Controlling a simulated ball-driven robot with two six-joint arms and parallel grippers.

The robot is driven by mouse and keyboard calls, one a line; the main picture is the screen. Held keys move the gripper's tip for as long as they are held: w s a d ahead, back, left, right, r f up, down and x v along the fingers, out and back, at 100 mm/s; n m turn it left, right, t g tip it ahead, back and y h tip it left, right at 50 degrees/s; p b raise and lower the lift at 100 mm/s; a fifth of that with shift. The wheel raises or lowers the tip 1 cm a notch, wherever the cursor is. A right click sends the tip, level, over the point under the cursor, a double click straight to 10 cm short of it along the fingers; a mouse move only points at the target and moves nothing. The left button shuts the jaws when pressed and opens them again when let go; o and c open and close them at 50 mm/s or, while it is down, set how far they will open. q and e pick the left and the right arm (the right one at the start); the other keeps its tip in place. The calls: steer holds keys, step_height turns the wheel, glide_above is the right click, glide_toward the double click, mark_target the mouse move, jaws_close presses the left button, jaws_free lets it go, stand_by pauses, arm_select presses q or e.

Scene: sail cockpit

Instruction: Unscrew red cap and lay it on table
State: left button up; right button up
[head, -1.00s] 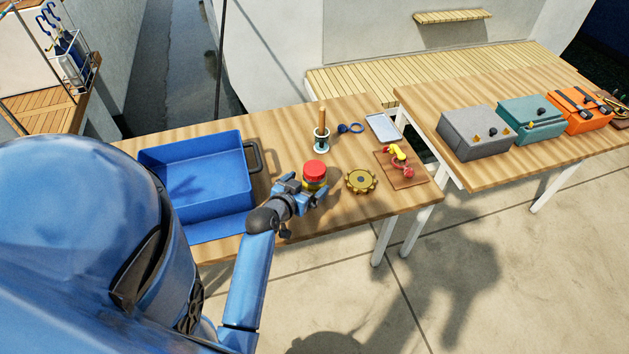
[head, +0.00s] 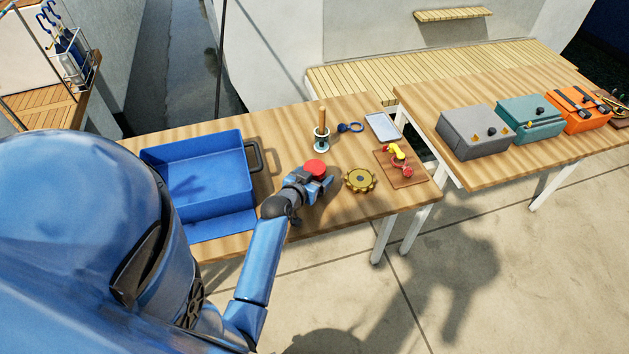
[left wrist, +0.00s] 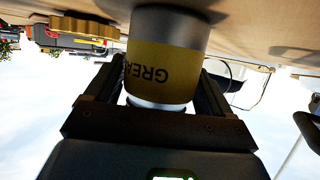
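The red cap (head: 315,168) sits on top of the grease can, near the middle of the front table (head: 350,210). In the left wrist view the can (left wrist: 165,55) appears upside down, with a yellow label; the cap is hidden there. My left gripper (head: 318,186) is at the can, its fingers on both sides of it just below the cap. In the left wrist view the fingers stand wide apart and I see no clear grip on the can. In the head view, gripper and cap hide most of the can. My right gripper is not in view.
A blue bin (head: 200,217) stands left of the can. A brass gear (head: 360,180) lies close on the right, beside a board with a red and yellow fitting (head: 398,158). Behind are a peg stand (head: 321,140), a blue ring (head: 350,128) and a pale tray (head: 382,127).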

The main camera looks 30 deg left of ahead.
arm_select(q)
steer(key=c, duration=0.9)
steer(key=shift+r, duration=0.15)
step_height(320, 180, up, 20)
steer(key=shift+p, duration=0.35)
steer(key=o, duration=0.8)
steer(key=c, duration=1.1)
steer(key=shift+f, duration=0.2)
steer(key=shift+c, duration=0.2)
